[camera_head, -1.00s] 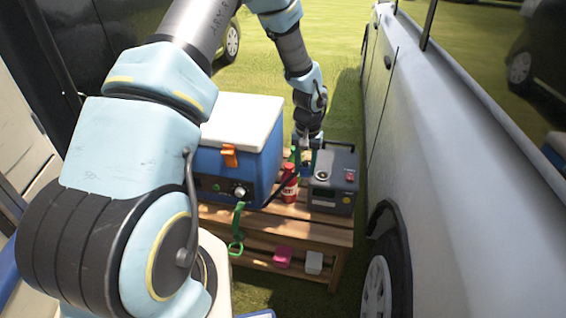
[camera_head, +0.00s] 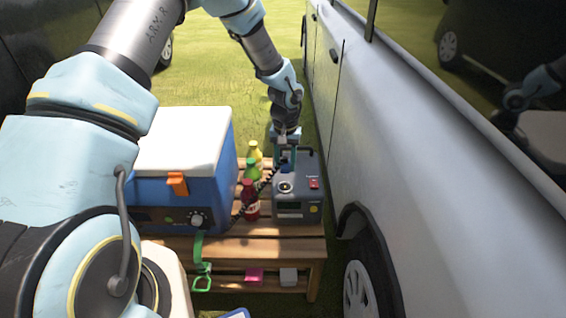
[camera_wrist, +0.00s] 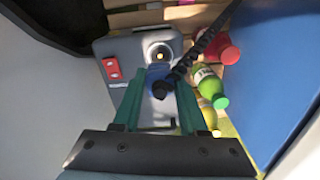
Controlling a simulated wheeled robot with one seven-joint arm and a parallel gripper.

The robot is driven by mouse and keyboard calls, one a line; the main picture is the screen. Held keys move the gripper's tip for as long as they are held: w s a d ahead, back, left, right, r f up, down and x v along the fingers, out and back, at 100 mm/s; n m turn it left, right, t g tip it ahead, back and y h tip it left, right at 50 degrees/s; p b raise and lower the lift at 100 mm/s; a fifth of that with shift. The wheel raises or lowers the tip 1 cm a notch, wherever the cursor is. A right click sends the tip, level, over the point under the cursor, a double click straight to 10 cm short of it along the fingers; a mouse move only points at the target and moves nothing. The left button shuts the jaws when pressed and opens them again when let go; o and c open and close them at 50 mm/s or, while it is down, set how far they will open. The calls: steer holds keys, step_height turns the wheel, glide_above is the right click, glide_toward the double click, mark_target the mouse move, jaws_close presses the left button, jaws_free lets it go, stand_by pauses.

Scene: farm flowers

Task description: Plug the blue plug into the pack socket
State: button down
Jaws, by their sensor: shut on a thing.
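The power pack (camera_head: 311,205) is a grey box on the right end of the wooden bench; it also shows in the wrist view (camera_wrist: 112,48). Its round socket (camera_head: 285,187) is on top, with a light ring and a yellowish centre in the wrist view (camera_wrist: 160,51). My gripper (camera_head: 285,157) points down over the far part of the pack. In the wrist view its green fingers (camera_wrist: 158,92) are shut on the blue plug (camera_wrist: 157,73). The plug's dark cable runs up past the socket. The plug appears beside the socket, not in it; its height above the pack is unclear.
A blue cooler (camera_head: 180,180) with a white lid stands left of the pack. Red (camera_head: 250,200), green (camera_head: 252,170) and yellow (camera_head: 256,151) bottles stand between them. A silver vehicle (camera_head: 420,170) stands close on the right. Pink (camera_head: 254,276) and white (camera_head: 288,277) items lie on the lower shelf.

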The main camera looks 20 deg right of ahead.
mark_target(285, 159)
steer(key=shift+f+b, duration=2.05)
steer(key=shift+f, duration=0.9)
steer(key=shift+f+b, duration=0.3)
steer(key=shift+f, duration=0.25)
stand_by(0.3)
steer(key=shift+c, duration=1.8)
jaws_free()
step_height(285, 159, up, 11)
steer(key=shift+f, duration=0.1)
